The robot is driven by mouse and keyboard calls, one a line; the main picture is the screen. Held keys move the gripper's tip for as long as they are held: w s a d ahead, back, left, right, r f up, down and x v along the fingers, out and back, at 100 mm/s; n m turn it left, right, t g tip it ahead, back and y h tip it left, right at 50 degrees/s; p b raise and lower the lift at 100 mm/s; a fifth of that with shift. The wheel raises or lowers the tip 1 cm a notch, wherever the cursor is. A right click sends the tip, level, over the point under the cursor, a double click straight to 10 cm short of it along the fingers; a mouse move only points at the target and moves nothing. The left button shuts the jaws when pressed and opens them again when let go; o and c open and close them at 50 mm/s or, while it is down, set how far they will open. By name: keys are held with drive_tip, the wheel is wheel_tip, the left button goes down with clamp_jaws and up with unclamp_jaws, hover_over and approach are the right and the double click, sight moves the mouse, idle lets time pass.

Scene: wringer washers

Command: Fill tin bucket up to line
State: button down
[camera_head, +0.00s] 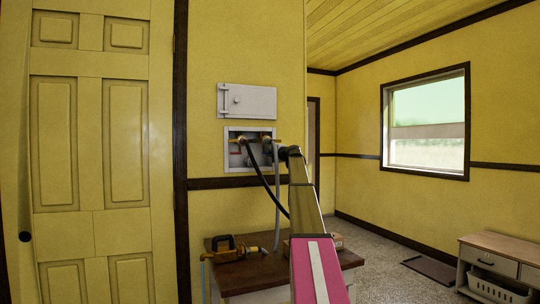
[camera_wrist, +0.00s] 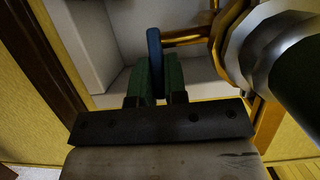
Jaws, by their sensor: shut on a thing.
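My gripper (camera_wrist: 153,72) shows in the wrist view with its two green fingers shut on a thin blue handle (camera_wrist: 154,45). The handle is beside a brass pipe fitting (camera_wrist: 228,25) inside a pale recess. In the head view my arm reaches to the open wall box (camera_head: 229,152), where a dark hose (camera_head: 262,176) and a grey hose (camera_head: 277,200) hang from the fittings. My arm hides part of the box, and the gripper's fingers are hard to make out there. I cannot see a tin bucket or its line in either view.
A brown-topped table (camera_head: 250,272) stands below the box, with a yellow and black tool (camera_head: 233,250) on it. The box's grey door (camera_head: 247,101) is swung up above. A low cabinet (camera_head: 504,255) and a window (camera_head: 426,122) are at the right. The floor (camera_head: 385,275) between is mostly clear.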

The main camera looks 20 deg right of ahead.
drive_tip(key=shift+s+m+h, duration=0.1)
drive_tip(key=shift+m+h, duration=0.2)
drive_tip(key=shift+h, duration=0.1)
drive_tip(key=c, duration=1.2)
unclamp_jaws()
drive_tip(key=shift+o, duration=0.2)
drive_tip(key=shift+s, duration=0.15)
drive_tip(key=v, duration=1)
drive_tip(key=shift+s, duration=0.25)
drive_tip(key=shift+d+f, duration=0.1)
drive_tip(key=shift+f, duration=0.05)
